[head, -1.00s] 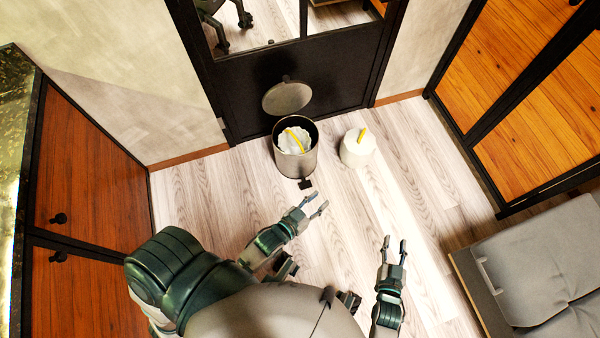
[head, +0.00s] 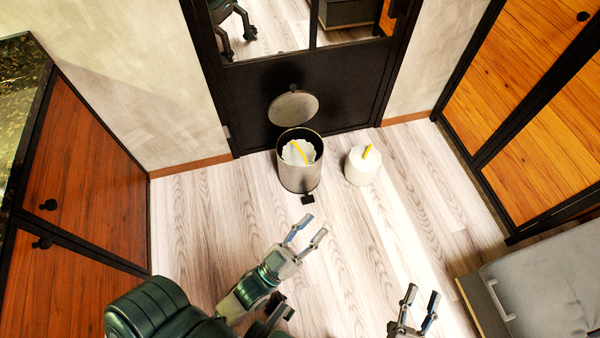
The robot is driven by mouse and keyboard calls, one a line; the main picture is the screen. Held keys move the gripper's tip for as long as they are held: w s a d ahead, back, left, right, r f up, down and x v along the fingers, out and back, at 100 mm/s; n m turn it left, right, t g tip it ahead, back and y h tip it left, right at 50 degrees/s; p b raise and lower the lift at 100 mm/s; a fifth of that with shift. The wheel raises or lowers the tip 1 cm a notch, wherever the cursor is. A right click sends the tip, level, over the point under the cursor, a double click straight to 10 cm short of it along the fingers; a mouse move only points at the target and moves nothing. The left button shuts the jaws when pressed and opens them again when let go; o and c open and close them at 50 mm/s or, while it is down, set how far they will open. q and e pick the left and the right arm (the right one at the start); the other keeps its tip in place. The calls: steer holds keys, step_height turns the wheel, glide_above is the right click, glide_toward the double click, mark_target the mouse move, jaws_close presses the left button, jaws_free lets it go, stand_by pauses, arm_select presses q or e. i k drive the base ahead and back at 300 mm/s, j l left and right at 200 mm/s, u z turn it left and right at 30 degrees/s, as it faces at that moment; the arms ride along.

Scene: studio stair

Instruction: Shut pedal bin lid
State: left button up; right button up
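The pedal bin (head: 299,177) is a metal cylinder standing on the floor in front of a dark door. Its round lid (head: 294,108) is raised, tilted back towards the door. A white liner and a yellow strip show inside the bin. The black pedal (head: 308,199) sticks out at its front base. My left gripper (head: 307,228) is open and empty, in front of the bin and apart from it. My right gripper (head: 422,297) is open and empty, lower right, further from the bin.
A white container (head: 362,166) with a yellow strip on top stands right of the bin. A dark-framed glazed door (head: 250,90) is behind. Wooden cabinets stand at left (head: 82,185) and right (head: 530,110). A grey cushioned seat (head: 545,285) is lower right. The wooden floor between is clear.

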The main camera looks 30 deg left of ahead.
mark_target(294, 108)
steer(key=i+j, duration=0.9)
